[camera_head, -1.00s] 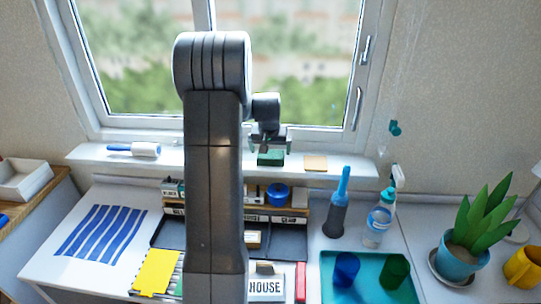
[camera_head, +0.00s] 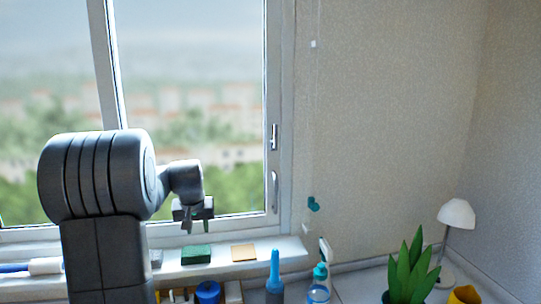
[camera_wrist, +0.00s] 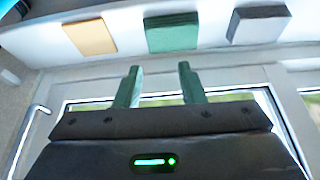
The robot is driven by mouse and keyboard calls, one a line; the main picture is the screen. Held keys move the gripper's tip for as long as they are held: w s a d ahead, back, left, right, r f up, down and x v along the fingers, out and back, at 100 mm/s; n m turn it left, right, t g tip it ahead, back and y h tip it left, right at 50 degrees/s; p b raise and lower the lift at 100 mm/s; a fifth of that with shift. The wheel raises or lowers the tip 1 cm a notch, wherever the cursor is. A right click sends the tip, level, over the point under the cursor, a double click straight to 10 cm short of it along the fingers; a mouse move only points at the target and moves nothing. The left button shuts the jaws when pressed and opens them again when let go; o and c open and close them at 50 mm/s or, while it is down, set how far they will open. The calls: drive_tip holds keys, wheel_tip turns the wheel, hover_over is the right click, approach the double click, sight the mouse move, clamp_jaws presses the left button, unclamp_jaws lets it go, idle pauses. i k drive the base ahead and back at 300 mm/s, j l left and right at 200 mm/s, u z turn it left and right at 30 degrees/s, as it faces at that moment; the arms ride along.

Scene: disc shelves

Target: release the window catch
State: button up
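The window's right frame carries two pale metal fittings in the head view: an upper one (camera_head: 274,137) and a lower curved handle (camera_head: 275,184). I cannot tell for sure which is the catch; both look upright. My gripper (camera_head: 194,214) is in front of the lower pane, left of and below both fittings, apart from them. In the wrist view my gripper (camera_wrist: 161,85) has its two green fingers apart with nothing between them. A thin pale bar at the wrist view's left edge (camera_wrist: 22,138) may be part of a fitting.
Below my gripper, the white sill (camera_head: 288,249) bears a green block (camera_head: 197,254), a tan block (camera_head: 244,252) and a grey block (camera_wrist: 259,24). A blue bottle (camera_head: 274,272), a spray bottle (camera_head: 319,282), a plant (camera_head: 412,262) and a lamp (camera_head: 457,214) stand at right.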

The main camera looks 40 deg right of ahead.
sight(273, 142)
drive_tip(key=z, duration=1.4)
